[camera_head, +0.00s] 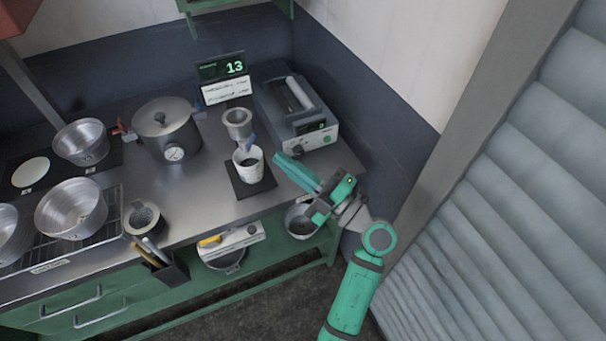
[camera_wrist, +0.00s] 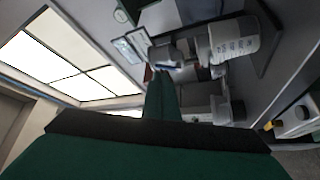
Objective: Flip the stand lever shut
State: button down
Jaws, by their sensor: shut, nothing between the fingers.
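The stand has a dark base (camera_head: 262,187) near the counter's front edge and a metal funnel-like vessel (camera_head: 238,122) at its top. A small blue part (camera_head: 251,143), which looks like the stand lever, shows just below the vessel; I cannot tell its exact position. A white cup (camera_head: 248,168) with dark contents sits on the base; it also shows in the wrist view (camera_wrist: 232,40). My gripper (camera_head: 279,159) is shut and empty, its fingertips just right of the cup and lever, apart from them in the head view. Its dark green fingers (camera_wrist: 162,98) show in the wrist view.
A grey machine (camera_head: 318,136) stands behind my gripper. A lidded pot (camera_head: 167,130) with a gauge stands to the left, and a display (camera_head: 222,68) reading 13 stands behind. A scale-like white box (camera_head: 232,243) and a pan (camera_head: 300,222) are on the lower shelf.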

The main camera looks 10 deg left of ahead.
aim_at(251, 142)
jog(key=x, duration=0.6)
jog(key=shift+w, duration=0.1)
